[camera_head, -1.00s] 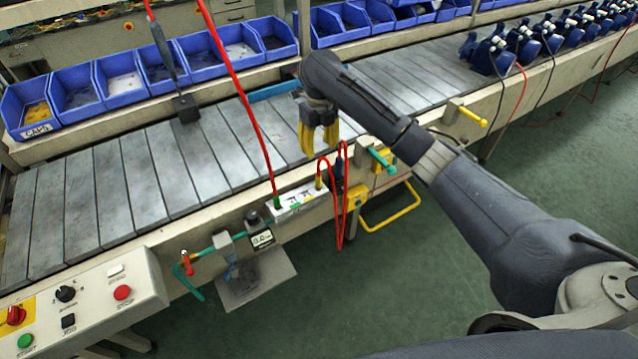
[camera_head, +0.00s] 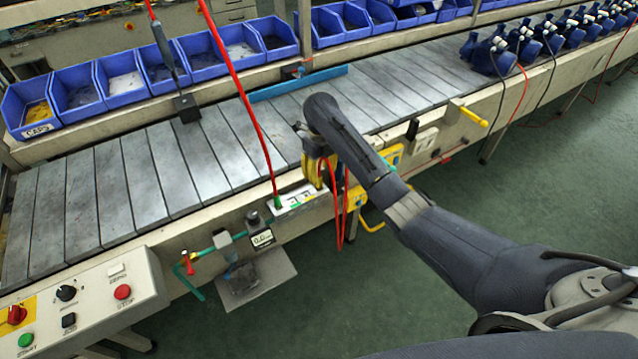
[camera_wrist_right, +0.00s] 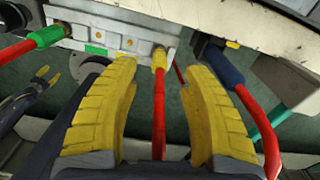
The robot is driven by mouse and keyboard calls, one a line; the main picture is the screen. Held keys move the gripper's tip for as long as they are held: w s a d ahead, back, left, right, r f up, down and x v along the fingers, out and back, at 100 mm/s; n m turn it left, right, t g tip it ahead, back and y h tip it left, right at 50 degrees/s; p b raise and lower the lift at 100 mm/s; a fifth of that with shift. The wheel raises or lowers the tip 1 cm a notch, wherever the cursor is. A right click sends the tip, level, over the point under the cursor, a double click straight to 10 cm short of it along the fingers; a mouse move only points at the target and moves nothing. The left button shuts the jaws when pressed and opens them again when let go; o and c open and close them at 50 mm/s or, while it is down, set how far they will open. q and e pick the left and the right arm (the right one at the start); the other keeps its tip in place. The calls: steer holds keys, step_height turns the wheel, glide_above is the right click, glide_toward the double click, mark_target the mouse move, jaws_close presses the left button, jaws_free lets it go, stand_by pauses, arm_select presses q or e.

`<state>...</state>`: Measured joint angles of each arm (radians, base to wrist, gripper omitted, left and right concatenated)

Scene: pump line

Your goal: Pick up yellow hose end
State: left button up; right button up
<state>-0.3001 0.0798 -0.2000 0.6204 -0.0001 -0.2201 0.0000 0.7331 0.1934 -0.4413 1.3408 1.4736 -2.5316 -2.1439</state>
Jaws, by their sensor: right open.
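The yellow hose end (camera_wrist_right: 160,58) is plugged into the white block (camera_wrist_right: 108,38), with its red hose (camera_wrist_right: 159,110) running down from it. My right gripper (camera_head: 318,178) is at the block; in the right wrist view its open yellow fingers (camera_wrist_right: 161,72) stand on either side of the yellow end and hose. Gaps show on both sides, so it holds nothing. In the head view the gripper and forearm hide the yellow end. A small dark shape with two yellow tips (camera_wrist_right: 47,76) at the left of the wrist view looks like my left gripper; its opening is unclear.
A red hose with a green end (camera_wrist_right: 46,37) sits left of the yellow end. A blue-ended red hose (camera_wrist_right: 222,63) hangs close to the right finger. The block (camera_head: 292,203) is on the conveyor's front edge, near a gauge (camera_head: 260,237). Blue bins (camera_head: 122,75) line the back.

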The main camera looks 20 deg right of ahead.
mark_target(319, 186)
steer(key=shift+f, duration=3.3)
jaws_close()
